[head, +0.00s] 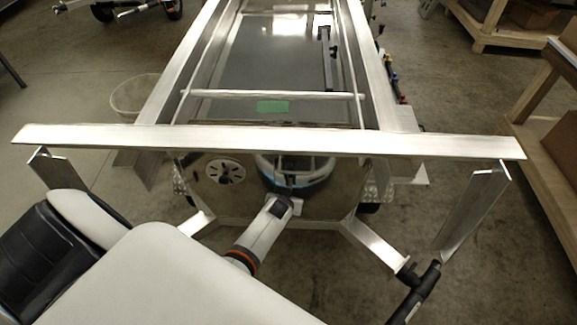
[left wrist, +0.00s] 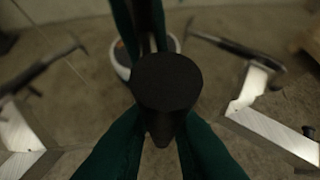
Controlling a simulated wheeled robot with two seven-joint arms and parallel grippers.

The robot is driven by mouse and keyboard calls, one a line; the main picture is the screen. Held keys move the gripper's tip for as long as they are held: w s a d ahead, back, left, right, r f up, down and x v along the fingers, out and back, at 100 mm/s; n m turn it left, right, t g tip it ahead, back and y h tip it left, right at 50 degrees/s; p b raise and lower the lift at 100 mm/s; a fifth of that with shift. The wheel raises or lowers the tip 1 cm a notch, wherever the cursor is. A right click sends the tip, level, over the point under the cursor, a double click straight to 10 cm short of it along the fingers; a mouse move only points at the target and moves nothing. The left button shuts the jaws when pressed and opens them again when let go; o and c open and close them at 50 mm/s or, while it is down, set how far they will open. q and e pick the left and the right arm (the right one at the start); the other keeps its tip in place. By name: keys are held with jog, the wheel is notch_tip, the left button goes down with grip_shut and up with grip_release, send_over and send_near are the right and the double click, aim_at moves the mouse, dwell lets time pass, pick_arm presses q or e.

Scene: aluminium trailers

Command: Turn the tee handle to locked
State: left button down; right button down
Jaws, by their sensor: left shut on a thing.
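My left gripper (left wrist: 160,148) shows as two dark green fingers in the left wrist view. They are shut on a black part with a round, flat face (left wrist: 167,82), which appears to be the tee handle. A dark bar runs up behind it. In the head view my left arm reaches to the lower middle of the trailer's end panel (head: 322,205). The gripper and the handle are small and dark there, largely hidden by my wrist, so the handle's angle cannot be read. My right gripper is not in view.
An aluminium crossbar (head: 270,141) spans the trailer end above my left wrist. Angled aluminium legs (head: 375,242) spread at both sides, with a black rod (head: 415,292) at the right one. Wooden shelving (head: 550,190) stands at the right. Open floor (head: 80,105) lies left.

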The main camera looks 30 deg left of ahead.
pick_arm(q)
jog(key=shift+w, duration=0.1)
dwell(0.3)
jog(key=c, duration=1.4)
grip_release()
jog(key=shift+o, duration=0.2)
jog(key=shift+r, duration=0.1)
jog(key=p+v, duration=0.1)
jog(key=v, duration=1.1)
